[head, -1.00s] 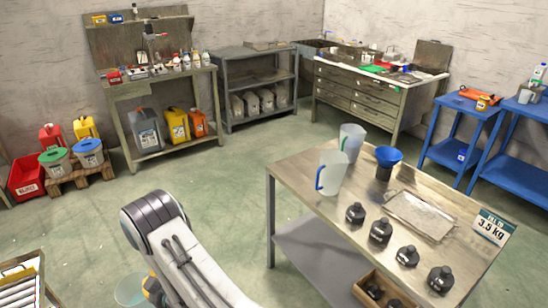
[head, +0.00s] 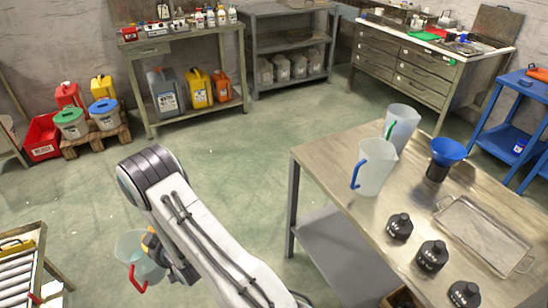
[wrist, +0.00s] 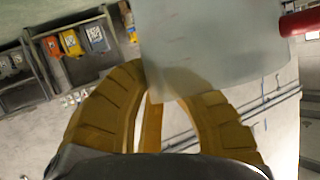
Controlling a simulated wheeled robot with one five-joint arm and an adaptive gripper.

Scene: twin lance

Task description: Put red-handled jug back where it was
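The red-handled jug (head: 130,245) is a clear, translucent vessel at the lower left of the head view. Its red handle (head: 137,281) points down toward the camera. In the wrist view the jug's pale wall (wrist: 215,45) fills the upper middle, with the red handle (wrist: 300,22) at the right edge. My gripper (head: 150,243) has yellow fingers at the jug's right side. In the wrist view my gripper (wrist: 160,85) is closed about the jug's wall, which covers part of the right finger. The jug appears held above the floor.
A metal worktable (head: 325,160) at right holds a blue-handled jug (head: 373,168), a green-handled jug (head: 402,127), a blue funnel (head: 447,152), several black bottles (head: 432,256) and a metal tray (head: 483,235). A roller stand (head: 18,265) is at lower left. Open floor (head: 235,150) lies beyond my arm.

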